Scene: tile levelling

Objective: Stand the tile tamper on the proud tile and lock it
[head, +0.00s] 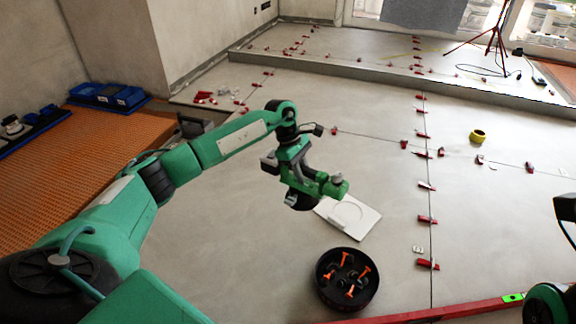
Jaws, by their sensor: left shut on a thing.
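My left gripper (294,168) is over the middle of the tiled floor, shut on a green and black tool that appears to be the tile tamper (328,186). The tamper has a green cylindrical body and a dark round part under it. It is above the left edge of a white square sheet with a round outline (352,217); I cannot tell if it touches anything. Large grey tiles (375,180) lie around it, with red clips along the joints. Which tile is proud cannot be told. Only part of my right arm shows at the right edge; its gripper is out of view.
A black bucket (325,293) with orange-handled pieces stands in front of the sheet. A red level (455,310) lies at the front right. A yellow ring (478,136) lies at the right. Red clips (427,219) line the joints. A step (400,82) crosses the back.

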